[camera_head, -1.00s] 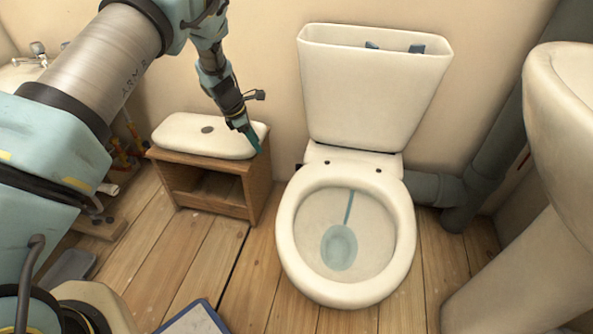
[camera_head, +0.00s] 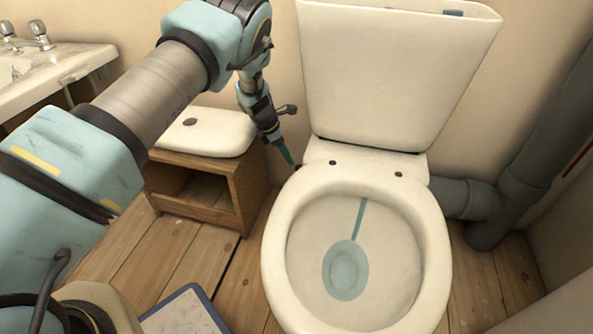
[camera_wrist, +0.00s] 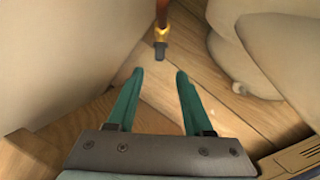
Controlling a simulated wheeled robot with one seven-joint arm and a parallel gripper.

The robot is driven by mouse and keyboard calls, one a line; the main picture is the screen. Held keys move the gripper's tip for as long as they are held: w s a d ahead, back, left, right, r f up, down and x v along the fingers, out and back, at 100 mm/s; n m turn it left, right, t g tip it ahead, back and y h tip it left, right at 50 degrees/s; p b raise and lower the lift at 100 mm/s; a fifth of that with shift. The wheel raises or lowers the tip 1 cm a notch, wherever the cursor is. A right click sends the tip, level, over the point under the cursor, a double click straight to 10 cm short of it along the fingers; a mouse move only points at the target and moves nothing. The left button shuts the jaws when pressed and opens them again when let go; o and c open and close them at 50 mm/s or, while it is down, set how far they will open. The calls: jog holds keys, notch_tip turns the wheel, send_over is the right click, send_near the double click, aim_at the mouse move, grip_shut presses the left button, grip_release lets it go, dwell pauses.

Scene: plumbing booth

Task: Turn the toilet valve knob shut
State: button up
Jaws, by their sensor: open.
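In the wrist view, a small dark valve knob (camera_wrist: 160,51) sits at the end of a brass fitting on a copper pipe. It lies just beyond my gripper (camera_wrist: 159,72), roughly centred between the two teal fingertips. The fingers are apart, with nothing between them. In the head view, my gripper (camera_head: 288,158) points down beside the back left of the toilet (camera_head: 272,250). A small dark spot shows by the toilet there; I cannot tell in that view whether it is the knob. The pale toilet base (camera_wrist: 225,55) is right of the knob in the wrist view.
A wooden cabinet (camera_head: 236,200) with a white cistern lid (camera_head: 215,135) on top stands left of my gripper. The cistern (camera_head: 390,80) is to its right, the wall behind. A grey waste pipe (camera_head: 465,195) runs right of the toilet. Bare floorboards lie between cabinet and toilet.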

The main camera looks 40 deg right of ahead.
jog(key=b+x, duration=0.3)
jog(key=x, duration=0.4)
jog(key=shift+d+f, duration=0.15)
jog(key=shift+f, duration=0.2)
jog(key=shift+c, duration=0.3)
grip_shut()
